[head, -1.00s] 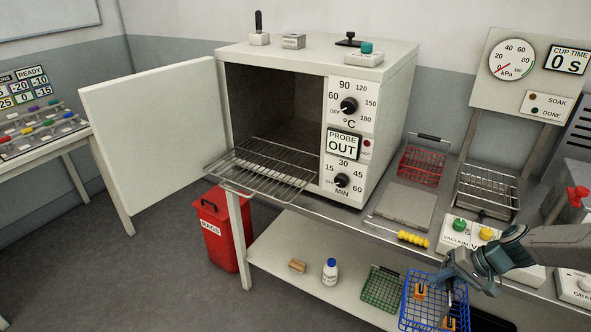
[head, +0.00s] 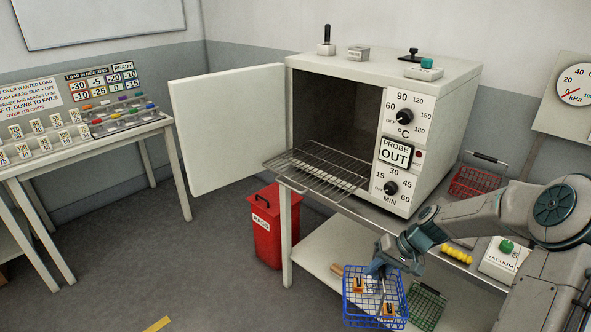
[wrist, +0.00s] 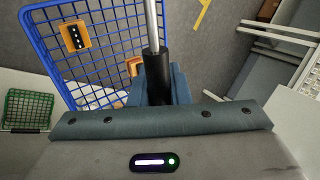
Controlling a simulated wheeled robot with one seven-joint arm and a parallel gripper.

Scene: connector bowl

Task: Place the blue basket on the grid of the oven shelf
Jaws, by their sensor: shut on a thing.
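The blue basket (head: 352,308) is a wire basket with orange pieces in it, low in front of the bench's lower shelf in the head view. My gripper (head: 382,272) is shut on it from above; the wrist view shows the basket (wrist: 38,48) beyond my gripper (wrist: 160,85), which is around a black grip on a metal rod. The fingertips are partly hidden. The oven (head: 440,90) stands on the bench with its door (head: 232,125) wide open. Its wire grid shelf (head: 318,170) sticks out of the opening, empty, above and left of the basket.
A red bin (head: 268,230) stands on the floor left of the bench. A green basket (head: 428,305) is beside the blue one, and a red basket (head: 474,181) is on the bench right of the oven.

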